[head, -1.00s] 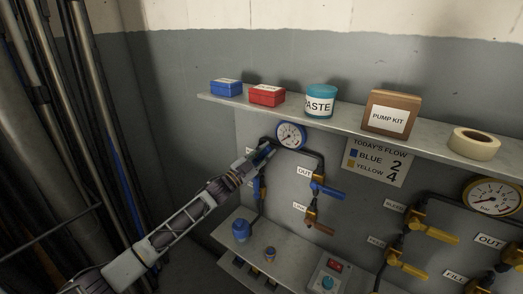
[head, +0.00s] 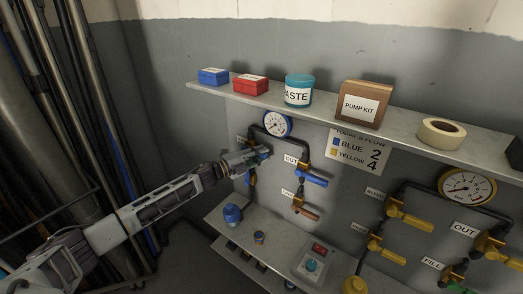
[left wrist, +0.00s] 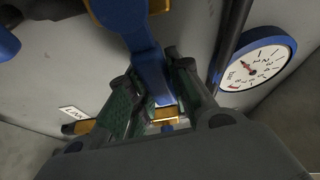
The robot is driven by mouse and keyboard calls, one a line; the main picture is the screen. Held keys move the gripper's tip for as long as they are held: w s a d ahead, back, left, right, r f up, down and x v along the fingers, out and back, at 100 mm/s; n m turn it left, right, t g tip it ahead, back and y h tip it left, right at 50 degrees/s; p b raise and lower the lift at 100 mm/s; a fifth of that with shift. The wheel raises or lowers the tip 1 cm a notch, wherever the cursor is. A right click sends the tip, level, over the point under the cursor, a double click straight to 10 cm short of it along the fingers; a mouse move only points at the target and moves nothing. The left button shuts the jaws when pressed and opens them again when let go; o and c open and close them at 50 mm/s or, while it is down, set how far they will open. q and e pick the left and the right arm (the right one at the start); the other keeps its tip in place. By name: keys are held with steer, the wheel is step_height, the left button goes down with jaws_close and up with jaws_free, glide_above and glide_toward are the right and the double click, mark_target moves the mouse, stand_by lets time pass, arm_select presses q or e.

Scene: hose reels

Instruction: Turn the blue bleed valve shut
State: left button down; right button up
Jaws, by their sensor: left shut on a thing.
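My left gripper (head: 262,154) is at the left part of the grey panel, just below the blue-rimmed gauge (head: 277,124). In the left wrist view its green-padded fingers (left wrist: 155,85) are closed around a blue lever handle (left wrist: 150,70). The handle runs down between the fingers from a brass-coloured valve part at the top of that view. In the head view the gripper hides most of this valve and its label, so I cannot read whether it says bleed. My right gripper is not in view.
A blue OUT lever (head: 312,179) and a copper-coloured lever (head: 305,212) are close on the right. Dark pipe loops around them. A shelf (head: 225,92) with boxes, a jar and tape is above. Yellow valves (head: 405,218) are farther right. Pipes stand at the left.

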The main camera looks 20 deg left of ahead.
arm_select(q)
steer(key=shift+f+m+g, duration=0.3)
steer(key=shift+f+m, duration=0.25)
steer(key=shift+m, duration=0.15)
steer(key=shift+s+f, duration=0.1)
steer(key=c, duration=1.3)
jaws_free()
steer(key=shift+c, duration=0.2)
steer(key=shift+o, duration=0.3)
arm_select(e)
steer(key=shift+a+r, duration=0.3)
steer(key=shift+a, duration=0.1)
arm_select(q)
steer(key=v, duration=1.1)
steer(key=shift+s+a, duration=0.25)
steer(key=shift+s, duration=0.1)
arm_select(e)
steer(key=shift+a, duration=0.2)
